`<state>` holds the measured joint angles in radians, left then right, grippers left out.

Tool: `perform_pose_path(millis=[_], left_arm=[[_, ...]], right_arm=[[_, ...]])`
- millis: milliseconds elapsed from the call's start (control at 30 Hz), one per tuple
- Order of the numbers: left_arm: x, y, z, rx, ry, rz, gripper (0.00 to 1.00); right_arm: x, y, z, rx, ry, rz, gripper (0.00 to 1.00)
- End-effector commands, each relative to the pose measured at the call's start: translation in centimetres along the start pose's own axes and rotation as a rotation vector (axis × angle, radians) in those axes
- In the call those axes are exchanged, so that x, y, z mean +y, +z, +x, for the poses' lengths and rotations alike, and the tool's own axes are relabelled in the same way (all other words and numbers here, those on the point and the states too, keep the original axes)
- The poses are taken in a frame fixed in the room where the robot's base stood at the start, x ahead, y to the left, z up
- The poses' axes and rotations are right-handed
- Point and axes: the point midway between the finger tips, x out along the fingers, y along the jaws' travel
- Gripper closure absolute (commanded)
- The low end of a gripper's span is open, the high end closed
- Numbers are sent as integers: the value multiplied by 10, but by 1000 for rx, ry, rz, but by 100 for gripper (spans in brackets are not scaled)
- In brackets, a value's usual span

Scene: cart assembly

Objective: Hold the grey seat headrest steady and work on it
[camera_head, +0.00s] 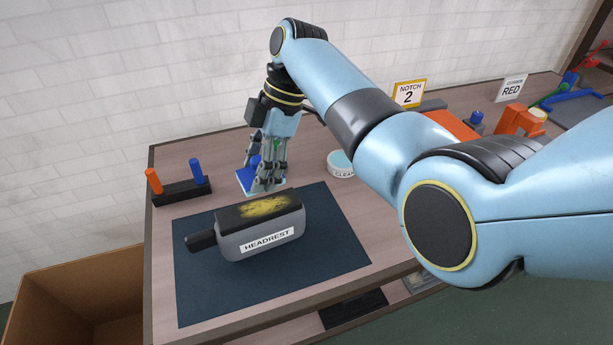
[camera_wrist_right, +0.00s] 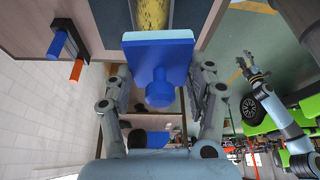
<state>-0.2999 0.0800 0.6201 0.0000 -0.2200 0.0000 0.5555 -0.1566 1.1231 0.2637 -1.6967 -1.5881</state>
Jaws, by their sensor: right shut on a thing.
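The grey headrest (camera_head: 262,236) lies on a dark mat, its label facing the front. Its black top carries a yellow smear (camera_head: 268,206), and a black knob sticks out at its left end. My right gripper (camera_head: 265,182) is just behind the headrest, shut on a blue scrubber (camera_head: 247,178) with a pale blue pad. In the right wrist view the scrubber (camera_wrist_right: 160,62) sits between the fingers, its pad edge near the yellow smear (camera_wrist_right: 153,14) but apparently apart from it. Another arm's gripper, probably my left, shows small in that view (camera_wrist_right: 252,68); its jaw state is unclear.
The dark mat (camera_head: 205,290) has free room around the headrest. A black holder (camera_head: 182,191) with orange and blue pegs stands left. A round tub labelled CLEAN (camera_head: 341,162) is behind the mat. Signs, orange blocks and other parts stand along the right, partly behind my arm.

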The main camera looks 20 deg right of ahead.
Motion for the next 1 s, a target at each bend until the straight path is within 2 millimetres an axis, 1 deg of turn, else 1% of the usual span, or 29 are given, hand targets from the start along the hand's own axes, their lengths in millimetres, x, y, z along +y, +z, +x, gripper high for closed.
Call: perform_pose_path(millis=[33,100,200,267,467,733,767,800,933,1000], left_arm=[[0,0,0,0,0,0,60],[0,0,0,0,0,0,60],[0,0,0,0,0,0,60],[0,0,0,0,0,0,60],[0,0,0,0,0,0,60],[0,0,0,0,0,0,60],[0,0,0,0,0,0,60],[0,0,0,0,0,0,60],[0,0,0,0,0,0,60],[0,0,0,0,0,0,60]], right_arm=[[5,-9,-4,-1,-1,-6,70],[9,-15,-7,-1,-4,-9,70],[12,-18,-9,-2,-5,-9,70],[12,-19,-6,-1,-6,-8,70],[13,-25,14,0,-6,-8,70],[14,-34,50,0,-6,-7,70],[14,-33,52,-1,-6,-6,70],[14,-24,48,-4,-3,-4,70],[13,-8,40,-3,-3,-5,70],[12,4,35,-4,-3,-4,70]])
